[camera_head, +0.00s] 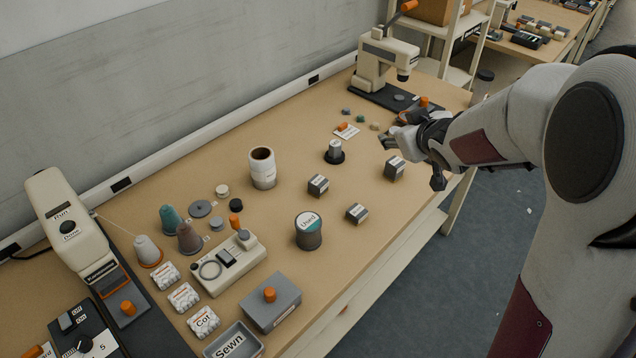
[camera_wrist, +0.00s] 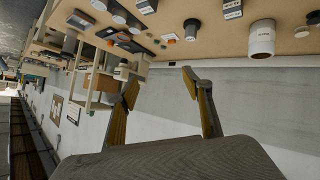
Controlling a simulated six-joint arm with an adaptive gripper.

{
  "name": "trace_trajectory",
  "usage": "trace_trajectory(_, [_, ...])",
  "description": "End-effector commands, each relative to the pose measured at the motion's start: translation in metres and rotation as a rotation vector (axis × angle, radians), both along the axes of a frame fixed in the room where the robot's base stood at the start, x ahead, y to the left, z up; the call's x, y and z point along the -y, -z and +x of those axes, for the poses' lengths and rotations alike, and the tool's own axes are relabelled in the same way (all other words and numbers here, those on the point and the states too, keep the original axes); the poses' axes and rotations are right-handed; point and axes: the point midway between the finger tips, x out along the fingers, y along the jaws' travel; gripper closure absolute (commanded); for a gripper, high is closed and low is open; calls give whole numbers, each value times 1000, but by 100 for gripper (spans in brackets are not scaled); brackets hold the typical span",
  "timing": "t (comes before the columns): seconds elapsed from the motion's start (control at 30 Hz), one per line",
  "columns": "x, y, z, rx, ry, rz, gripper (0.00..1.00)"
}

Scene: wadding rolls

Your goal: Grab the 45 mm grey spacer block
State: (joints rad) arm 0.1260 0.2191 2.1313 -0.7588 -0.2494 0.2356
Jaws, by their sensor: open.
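Three small grey blocks with white labels stand on the table in the head view: a left block (camera_head: 318,185), a front block (camera_head: 357,213) and a right block (camera_head: 394,168). Their label text is too small to read, so I cannot tell which is the 45 mm one. My gripper (camera_head: 392,140) is above the table's right part, close behind the right block in the picture. In the wrist view, my gripper (camera_wrist: 160,78) is open, with its two yellow-padded fingers apart and nothing between them. A labelled block (camera_wrist: 232,8) shows at that view's top edge.
A dark round base with a grey post (camera_head: 334,152) stands left of my gripper. A white roll (camera_head: 262,168) and a "Used" pot (camera_head: 308,231) stand farther left. A cream machine (camera_head: 384,62) stands behind. Bare tabletop lies between the blocks.

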Motion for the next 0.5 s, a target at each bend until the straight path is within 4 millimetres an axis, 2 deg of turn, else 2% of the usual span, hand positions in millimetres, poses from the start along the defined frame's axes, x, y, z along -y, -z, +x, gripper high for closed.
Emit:
trace_trajectory(0.03, [-3, 10, 7, 0, -22, 6, 50])
trace_trajectory(0.2, [-19, 35, 28, 18, -110, 34, 50])
trace_trajectory(0.5, [-49, 86, 49, 31, -268, 110, 50])
